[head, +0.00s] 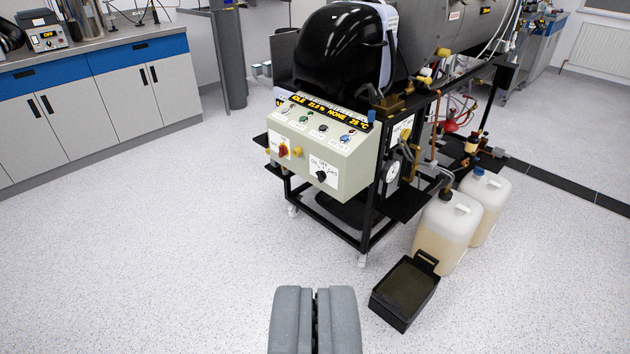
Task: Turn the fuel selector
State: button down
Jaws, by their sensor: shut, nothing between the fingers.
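The fuel selector looks to be the black knob (321,176) on a white label at the lower right of the control panel's front face. The label print is too small to read surely. The control panel (345,165) is a pale box on the black-framed burner rig. A red knob on yellow (283,150) sits to the left of the black knob. My gripper (315,292) is shut and empty at the bottom centre, well apart from the panel and in front of it.
A black tray (405,292) lies on the floor right of my gripper. Two whitish canisters (446,232) (485,205) stand behind it. Black shelves (405,203) stick out from the rig. Cabinets (120,105) line the left wall. The floor (150,260) at left and centre is clear.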

aim_at(321, 175)
jog(key=u, duration=0.05)
jog(key=i, duration=0.65)
jog(key=u, duration=0.45)
jog(key=i, duration=1.35)
jog(key=u, duration=0.25)
